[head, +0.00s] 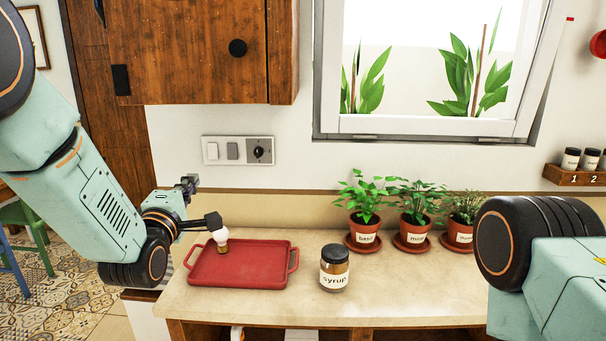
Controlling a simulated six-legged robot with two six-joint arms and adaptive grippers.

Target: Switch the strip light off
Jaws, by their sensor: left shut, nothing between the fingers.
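A wall switch panel (237,151) is on the white wall below the wooden cabinet. It has a white rocker (212,151), a grey rocker (232,150) and a dark plate with a round black knob (259,151). I cannot tell which one belongs to the strip light, and no strip light shows in view. My left gripper (213,222) is shut and empty, in front of and below the panel, appearing apart from it. My right arm shows at the lower right, but its gripper is out of view.
A red tray (240,276) with a white bulb (221,238) lies on the counter (400,308), below my left gripper. A syrup jar (334,268) stands right of it. Several potted herbs (416,230) line the back. A wooden cabinet (185,50) hangs above the panel.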

